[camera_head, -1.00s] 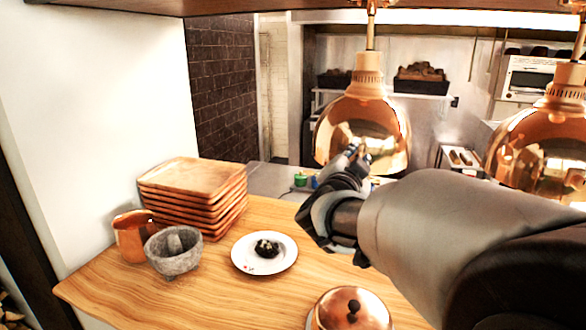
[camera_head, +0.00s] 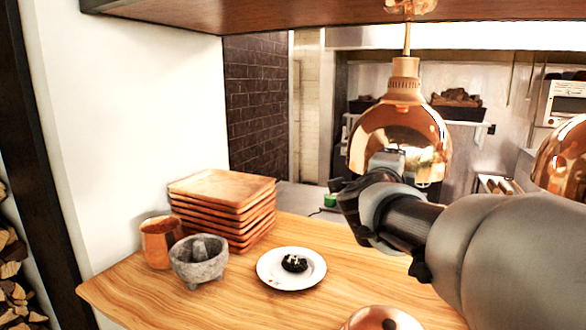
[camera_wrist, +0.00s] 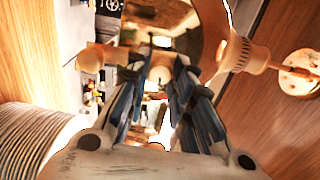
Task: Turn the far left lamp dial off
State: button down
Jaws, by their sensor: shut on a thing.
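The far left lamp is a polished copper dome (camera_head: 428,132) hanging from a ribbed copper neck and rod. It also shows at the top of the wrist view, its copper shade (camera_wrist: 208,22) just beyond my fingers. My gripper (camera_head: 388,160) reaches up in front of the dome's lower part in the head view; my wrist hides much of it. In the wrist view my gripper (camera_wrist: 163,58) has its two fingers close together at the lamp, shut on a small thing. That thing appears to be the lamp dial, but the fingers mostly hide it and its setting cannot be read.
A second copper lamp (camera_head: 570,160) hangs at the right edge. Below, the wooden counter (camera_head: 240,300) carries stacked wooden trays (camera_head: 222,190), a copper jug (camera_head: 160,243), a stone mortar (camera_head: 198,262), a plate of food (camera_head: 275,280) and a copper lid (camera_head: 382,320). A wooden shelf (camera_head: 300,12) is overhead.

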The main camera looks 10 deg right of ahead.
jog(key=shift+m+b, duration=0.3)
jog(key=shift+m, duration=0.3)
jog(key=c, duration=1.4)
grip_release()
jog(key=v, duration=1.2)
